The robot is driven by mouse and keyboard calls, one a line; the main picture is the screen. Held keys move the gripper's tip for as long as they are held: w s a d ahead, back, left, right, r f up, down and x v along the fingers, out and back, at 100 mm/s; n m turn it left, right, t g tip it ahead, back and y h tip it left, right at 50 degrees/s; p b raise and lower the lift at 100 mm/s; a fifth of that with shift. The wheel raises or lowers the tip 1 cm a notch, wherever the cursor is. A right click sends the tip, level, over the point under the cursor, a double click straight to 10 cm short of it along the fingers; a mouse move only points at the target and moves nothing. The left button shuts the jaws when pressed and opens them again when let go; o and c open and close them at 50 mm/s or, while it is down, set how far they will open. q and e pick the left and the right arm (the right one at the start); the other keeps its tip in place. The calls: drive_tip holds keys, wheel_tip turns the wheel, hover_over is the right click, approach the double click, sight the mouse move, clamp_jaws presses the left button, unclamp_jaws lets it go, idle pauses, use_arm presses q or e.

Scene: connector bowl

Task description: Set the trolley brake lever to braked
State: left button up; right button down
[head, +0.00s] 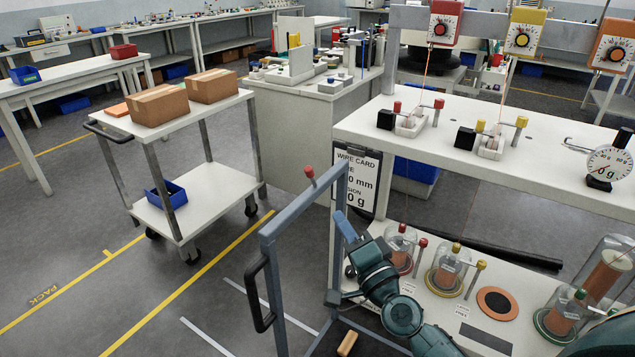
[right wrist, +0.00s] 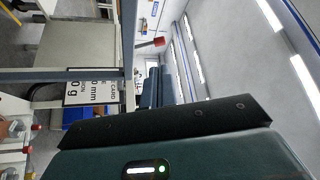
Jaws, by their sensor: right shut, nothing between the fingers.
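The brake lever (head: 309,173) is a short stick with a red knob, rising from the top rail of a blue-grey trolley frame (head: 268,233). It leans slightly left in the head view. In the right wrist view the lever's red knob (right wrist: 158,42) and stick show just beyond the fingers. My right gripper (head: 343,222) is shut and empty, to the right of and below the knob, apart from it in the head view. Its dark fingers (right wrist: 154,88) also show in the wrist view. My left gripper is not in view. I see no brake marking near the lever.
A wire card (head: 356,180) hangs behind the frame, on the bench (head: 460,158). A black handle (head: 257,295) sticks out on the frame's left. Spools under glass stand on a low shelf to the right. Another trolley (head: 215,190) carries cardboard boxes at left. Floor between is open.

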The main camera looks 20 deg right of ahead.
sight(311, 174)
drive_tip(key=x, duration=1.1)
drive_tip(key=shift+w, duration=0.1)
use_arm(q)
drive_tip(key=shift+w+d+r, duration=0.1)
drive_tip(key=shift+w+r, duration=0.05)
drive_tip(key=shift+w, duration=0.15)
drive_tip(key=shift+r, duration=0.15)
